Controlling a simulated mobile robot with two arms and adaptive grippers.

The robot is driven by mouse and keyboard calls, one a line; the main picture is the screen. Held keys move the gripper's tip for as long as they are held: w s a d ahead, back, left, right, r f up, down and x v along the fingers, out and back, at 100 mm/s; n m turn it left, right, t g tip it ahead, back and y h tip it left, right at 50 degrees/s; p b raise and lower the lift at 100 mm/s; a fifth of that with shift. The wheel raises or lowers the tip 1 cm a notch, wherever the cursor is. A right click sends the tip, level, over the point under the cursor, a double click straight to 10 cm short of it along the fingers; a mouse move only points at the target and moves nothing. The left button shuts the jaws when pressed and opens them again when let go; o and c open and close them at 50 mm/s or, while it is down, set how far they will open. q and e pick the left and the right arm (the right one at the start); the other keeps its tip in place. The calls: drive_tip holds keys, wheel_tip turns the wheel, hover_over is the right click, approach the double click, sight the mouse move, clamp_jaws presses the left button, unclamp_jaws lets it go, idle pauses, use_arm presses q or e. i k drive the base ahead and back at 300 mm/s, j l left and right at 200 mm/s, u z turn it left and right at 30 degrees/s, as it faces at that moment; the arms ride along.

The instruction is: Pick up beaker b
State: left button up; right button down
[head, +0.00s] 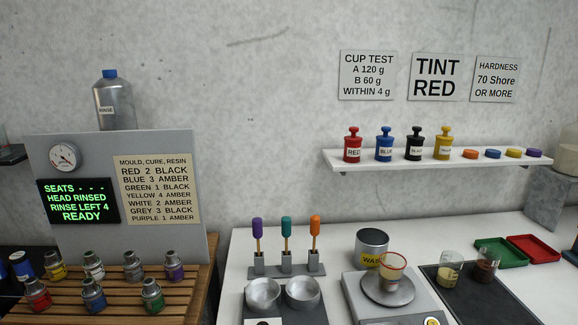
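Two small clear beakers stand side by side on a dark mat (470,300) at the right of the white bench. The left beaker (450,270) holds something pale yellow. The right beaker (486,268) holds something dark brown-red. I cannot read a letter on either, so I cannot tell which is beaker b. A clear cup (392,270) with a red rim stands on the scale's round pan (388,291). Neither of my grippers is in view.
A green tray (501,252) and a red tray (533,249) lie behind the beakers. A grey waste can (372,246) stands behind the scale. A wall shelf (360,170) with tint bottles hangs above. Three upright-handled tools (286,240) and two metal bowls (263,293) stand left.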

sight(486, 262)
drive_tip(key=z, duration=1.25)
